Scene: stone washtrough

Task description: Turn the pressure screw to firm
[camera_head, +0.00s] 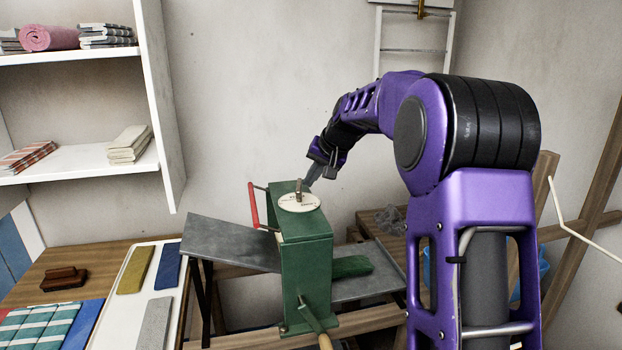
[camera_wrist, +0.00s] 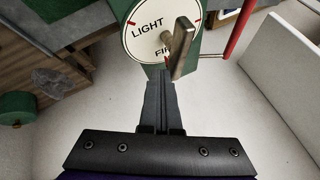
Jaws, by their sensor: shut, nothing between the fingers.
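The pressure screw is a metal bar handle (camera_head: 298,188) standing up from a round cream dial (camera_head: 297,203) on top of a green mangle-like box (camera_head: 304,262). In the wrist view the handle (camera_wrist: 181,48) stands over the dial (camera_wrist: 146,32), which reads LIGHT and, partly hidden, FI. Red marks show at the dial's edge. Which mark the screw points to I cannot tell. My gripper (camera_head: 311,182) is shut and empty, tilted down just right of the handle. In the wrist view its fingertips (camera_wrist: 158,76) are by the dial's edge at the FI lettering; contact with the handle is unclear.
A red-handled lever (camera_head: 253,205) rises at the box's left, and a wooden-handled crank (camera_head: 316,325) sits at its front. Grey boards (camera_head: 228,241) extend from both sides. A table with cloths (camera_head: 60,322) and white shelves (camera_head: 85,160) stand left. Open air surrounds the dial's top.

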